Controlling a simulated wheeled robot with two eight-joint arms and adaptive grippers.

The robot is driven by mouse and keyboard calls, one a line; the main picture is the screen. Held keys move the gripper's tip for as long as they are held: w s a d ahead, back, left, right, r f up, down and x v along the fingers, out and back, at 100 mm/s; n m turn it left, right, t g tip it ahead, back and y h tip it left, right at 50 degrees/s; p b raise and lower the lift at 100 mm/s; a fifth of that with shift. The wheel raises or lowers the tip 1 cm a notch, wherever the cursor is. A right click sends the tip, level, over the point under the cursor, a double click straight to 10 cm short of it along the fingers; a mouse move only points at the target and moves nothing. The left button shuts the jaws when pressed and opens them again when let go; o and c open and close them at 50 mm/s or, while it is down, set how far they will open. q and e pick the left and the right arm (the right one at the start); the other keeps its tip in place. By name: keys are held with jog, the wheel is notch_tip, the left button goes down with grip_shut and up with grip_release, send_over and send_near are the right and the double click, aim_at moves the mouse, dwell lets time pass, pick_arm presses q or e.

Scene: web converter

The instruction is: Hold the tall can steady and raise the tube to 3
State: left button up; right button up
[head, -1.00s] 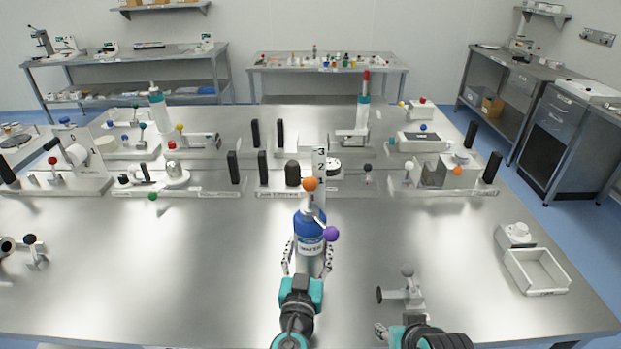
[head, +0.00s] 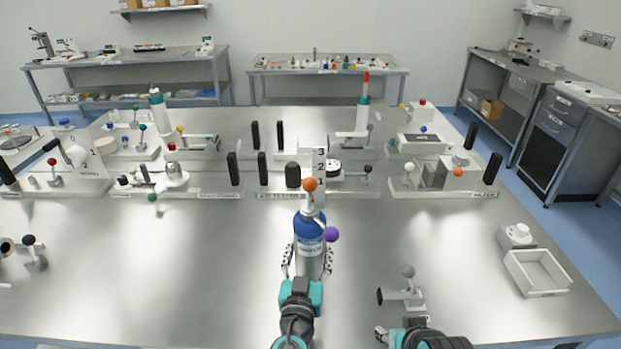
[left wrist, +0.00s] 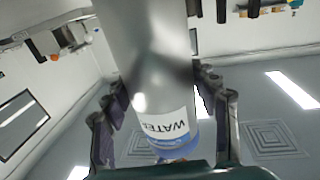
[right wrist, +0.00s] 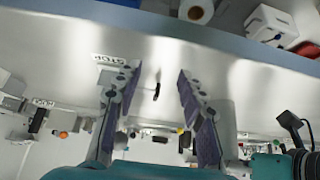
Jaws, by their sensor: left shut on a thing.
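The tall can (head: 310,245) has a blue top and a silver body and stands upright near the table's middle. Its label reads WATER in the left wrist view (left wrist: 165,128). My left gripper (head: 308,262) is shut on its body, a finger on each side. Whether its base touches the table is hidden. An orange ball (head: 310,184) tops a pale stem above the can, and a purple ball (head: 331,234) sticks out to its right. A white scale (head: 320,165) marked 3, 2, 1 shows behind. I cannot tell which part is the tube. My right gripper (right wrist: 155,95) is open and empty.
A small stand with a grey ball (head: 408,271) is just beyond my right gripper. A white tray (head: 537,290) lies at the right. Rows of fixtures with black posts (head: 293,175) stand behind the can.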

jog(key=c, duration=0.7)
jog(key=shift+w+a+r+m, duration=0.1)
jog(key=shift+w+a+m, duration=0.15)
jog(key=shift+m, duration=0.25)
grip_shut()
jog(key=w+a+r+m+g+y, duration=0.1)
jog(key=a+m, duration=0.1)
jog(key=w+a+r+m+g+y, duration=0.1)
jog(key=a+m+y, duration=0.1)
jog(key=m, duration=0.1)
jog(key=w+a+r+m+y, duration=0.1)
jog(key=w+r+m+y, duration=0.1)
jog(key=shift+a+g, duration=0.4)
jog(key=w+a+r+m+g+y, duration=0.1)
jog(key=w+a+r+m+y, duration=0.2)
jog(key=w+r+m+y, duration=0.25)
jog(key=m+g+y, duration=0.3)
jog(key=m+y, duration=0.2)
jog(key=y, duration=0.3)
send_near(310, 194)
jog(key=a, duration=0.6)
jog(key=shift+w+a+f, duration=0.2)
jog(key=shift+a+f, duration=0.15)
jog(key=shift+f, duration=0.05)
